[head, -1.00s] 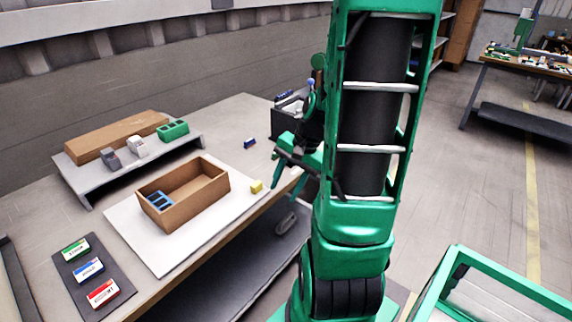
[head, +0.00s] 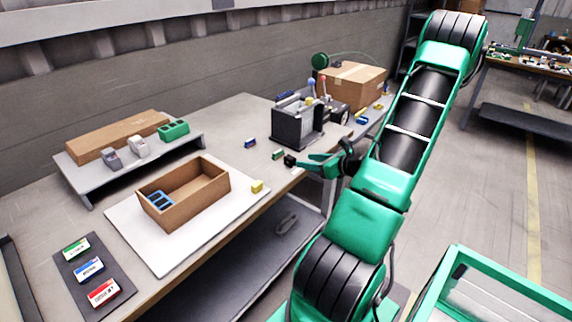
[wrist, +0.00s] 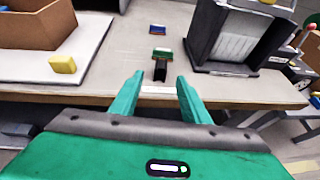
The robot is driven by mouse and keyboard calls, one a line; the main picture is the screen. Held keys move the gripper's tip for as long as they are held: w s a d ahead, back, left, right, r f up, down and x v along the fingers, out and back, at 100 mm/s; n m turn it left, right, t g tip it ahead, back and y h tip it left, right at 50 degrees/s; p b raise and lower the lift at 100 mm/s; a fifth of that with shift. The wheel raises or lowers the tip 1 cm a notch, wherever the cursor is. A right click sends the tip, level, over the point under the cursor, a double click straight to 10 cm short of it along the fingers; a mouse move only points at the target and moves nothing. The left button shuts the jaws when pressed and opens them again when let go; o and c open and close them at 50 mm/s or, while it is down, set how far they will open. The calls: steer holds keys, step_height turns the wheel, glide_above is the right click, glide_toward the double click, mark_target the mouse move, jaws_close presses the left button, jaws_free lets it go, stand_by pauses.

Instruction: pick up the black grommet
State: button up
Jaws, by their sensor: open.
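The black grommet (head: 290,160) is a small dark block on the table near its front edge. In the wrist view the grommet (wrist: 160,71) shows just beyond the fingertips, in line with the gap between them. A small green block (head: 278,154) lies right behind it; it also shows in the wrist view (wrist: 161,54). My gripper (head: 303,164) is open and empty, with its green fingers pointing at the grommet from the front edge. I cannot tell whether a finger touches it.
A dark grey slotted bin (head: 290,128) stands behind and to the right. A blue block (head: 249,143) lies farther back. A yellow block (head: 257,187) sits on the white mat (head: 160,258) beside a brown box (head: 205,197). A cardboard box (head: 352,84) stands at the far end.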

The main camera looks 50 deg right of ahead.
mark_target(293, 159)
steer(key=x, duration=1)
steer(key=shift+d+f, duration=0.15)
steer(key=shift+c, duration=0.7)
jaws_close()
